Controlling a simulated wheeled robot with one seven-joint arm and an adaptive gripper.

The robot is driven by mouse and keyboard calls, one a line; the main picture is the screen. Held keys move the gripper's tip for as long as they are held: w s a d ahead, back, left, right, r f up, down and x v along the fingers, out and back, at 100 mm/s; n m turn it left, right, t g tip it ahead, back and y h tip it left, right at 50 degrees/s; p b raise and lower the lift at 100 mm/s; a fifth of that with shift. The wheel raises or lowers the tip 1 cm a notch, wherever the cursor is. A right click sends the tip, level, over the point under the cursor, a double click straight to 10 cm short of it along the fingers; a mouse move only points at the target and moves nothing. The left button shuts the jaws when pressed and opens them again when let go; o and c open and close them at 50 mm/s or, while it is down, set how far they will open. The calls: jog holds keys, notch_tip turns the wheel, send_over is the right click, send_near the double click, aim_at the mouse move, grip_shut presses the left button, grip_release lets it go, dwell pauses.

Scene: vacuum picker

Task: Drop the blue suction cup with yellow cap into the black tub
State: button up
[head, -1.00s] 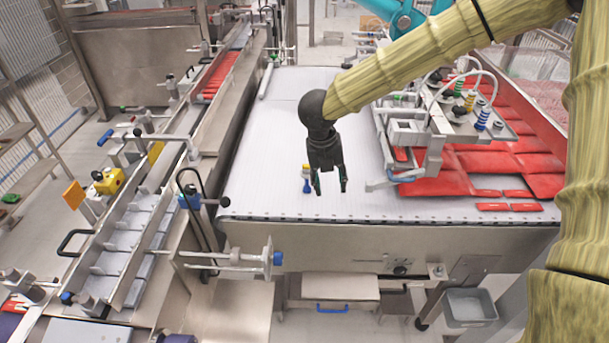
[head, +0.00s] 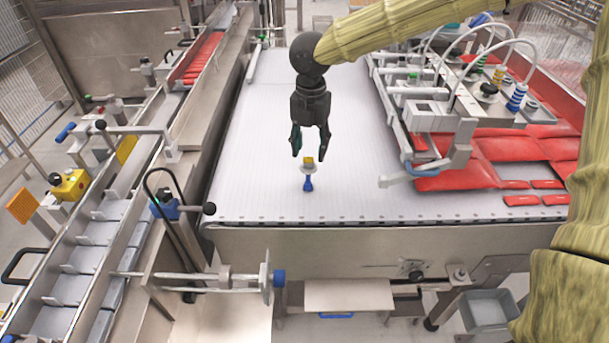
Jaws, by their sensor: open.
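The blue suction cup with yellow cap (head: 308,184) stands upright on the white conveyor belt, near its front edge, with the blue end down and the yellow cap up. My gripper (head: 309,157) points down with its two dark fingers apart and empty. In the picture the yellow cap shows between and just below the fingertips. I cannot tell whether the fingers are level with the cap or behind it. No clearly black tub shows. A grey tub (head: 487,311) stands low at the lower right, below the conveyor.
The white belt (head: 260,130) is clear around the cup. A vacuum picker head with hoses and suction cups (head: 440,115) hangs over red packs (head: 510,150) on the right. A metal side channel (head: 100,235) with levers runs along the left.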

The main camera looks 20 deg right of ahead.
aim_at(308, 183)
jog(key=shift+w+f, duration=0.2)
jog(key=shift+f, duration=0.3)
jog(key=shift+a+f, duration=0.15)
jog(key=shift+f, duration=0.3)
notch_tip(308, 183, down, 10)
jog(key=shift+r+p, duration=0.15)
jog(key=shift+p, duration=0.6)
jog(key=c, duration=0.9)
jog(key=shift+c, duration=0.4)
